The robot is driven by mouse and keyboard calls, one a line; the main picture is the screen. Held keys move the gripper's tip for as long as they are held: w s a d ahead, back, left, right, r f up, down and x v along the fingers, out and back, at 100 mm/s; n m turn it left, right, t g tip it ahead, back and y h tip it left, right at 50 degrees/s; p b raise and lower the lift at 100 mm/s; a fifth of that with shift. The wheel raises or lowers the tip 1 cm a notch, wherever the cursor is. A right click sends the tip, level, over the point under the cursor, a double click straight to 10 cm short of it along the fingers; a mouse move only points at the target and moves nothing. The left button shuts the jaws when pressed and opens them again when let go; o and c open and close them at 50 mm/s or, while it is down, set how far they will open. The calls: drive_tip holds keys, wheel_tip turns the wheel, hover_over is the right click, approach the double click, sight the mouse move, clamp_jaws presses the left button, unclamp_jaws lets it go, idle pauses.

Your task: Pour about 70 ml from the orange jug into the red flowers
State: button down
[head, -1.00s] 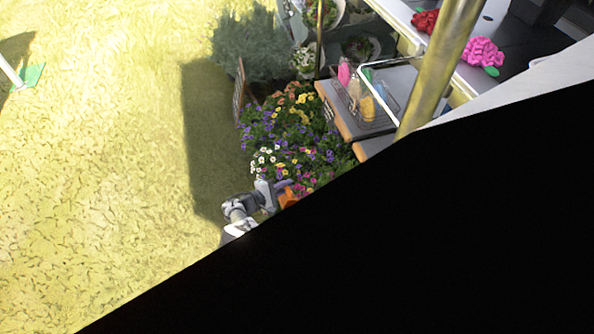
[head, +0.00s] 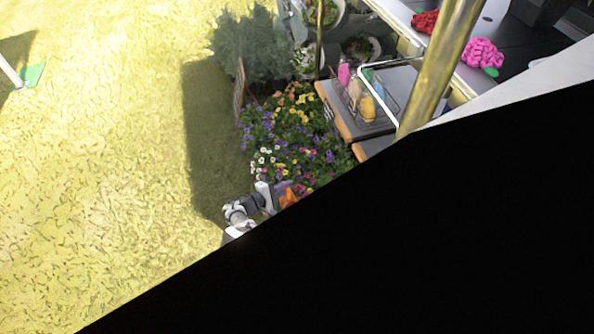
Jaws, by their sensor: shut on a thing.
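My gripper (head: 279,191) is at the lower middle of the head view, at the near end of the flower bed. It is shut on the orange jug (head: 289,197), which shows only as a small orange patch. The jug looks tilted; its spout and any liquid are too small to make out. Pink-red flowers (head: 306,181) grow close beside the jug, partly cut off by the black area. The bed also holds purple flowers (head: 246,142), white flowers (head: 262,160) and orange flowers (head: 290,99). I cannot tell whether the jug is directly over the pink-red flowers.
A wire basket with bottles (head: 362,98) stands on a grey counter right of the bed. A metal pole (head: 438,65) rises in front. A red bunch (head: 425,21) and a pink bunch (head: 482,53) lie on a dark table. Open grass lies left. A large black area hides the lower right.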

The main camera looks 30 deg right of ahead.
drive_tip(key=shift+s+a+f+m+t, duration=0.15)
drive_tip(key=shift+s+m+t, duration=0.15)
drive_tip(key=shift+s+m, duration=0.35)
idle(1.3)
drive_tip(key=shift+w+d+n, duration=0.2)
drive_tip(key=shift+w+n, duration=0.35)
drive_tip(key=shift+w, duration=0.35)
drive_tip(key=shift+w+n+g+b, duration=0.35)
drive_tip(key=shift+n+g+b, duration=0.15)
drive_tip(key=shift+w+d+r+n+y+p, duration=0.1)
drive_tip(key=shift+w+r+n+y+p, duration=0.15)
drive_tip(key=shift+r, duration=0.2)
drive_tip(key=shift+w+d+r+n+y+p, duration=0.1)
drive_tip(key=shift+r+n+y+p, duration=0.05)
drive_tip(key=shift+r+n+p, duration=0.2)
drive_tip(key=shift+w+f+n+g+b, duration=0.25)
drive_tip(key=shift+f+b, duration=0.15)
drive_tip(key=shift+b, duration=0.25)
drive_tip(key=shift+w+f+n+g+b, duration=0.15)
drive_tip(key=shift+f+n+b, duration=0.15)
drive_tip(key=shift+b, duration=0.3)
drive_tip(key=shift+d, duration=0.1)
